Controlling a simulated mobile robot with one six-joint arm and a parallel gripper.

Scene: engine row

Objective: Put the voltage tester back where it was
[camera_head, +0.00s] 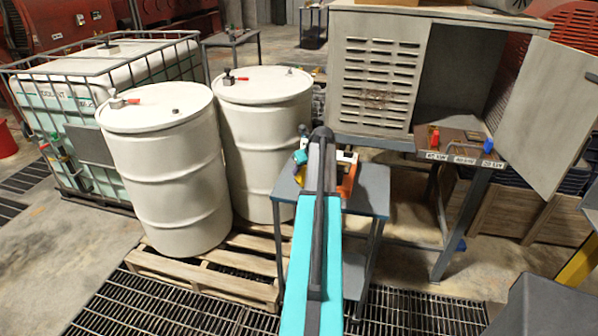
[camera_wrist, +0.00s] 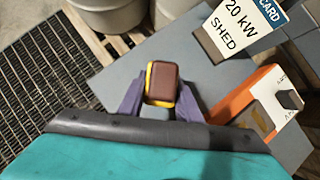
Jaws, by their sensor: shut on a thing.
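In the wrist view, my gripper (camera_wrist: 160,96) has its two purple fingers on either side of a small block with a brown top and yellow edge, which appears to be the voltage tester (camera_wrist: 163,82). It is shut on this block, seen end-on over the grey tabletop (camera_wrist: 205,88). I cannot tell whether the block touches the top.
An orange and white device (camera_wrist: 262,104) lies right of the gripper, near a "20 kW SHED" card (camera_wrist: 240,22). White drums (camera_head: 163,165) stand left of the table. An open cabinet (camera_head: 376,75) stands behind right, with a red item (camera_head: 434,138) on its ledge.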

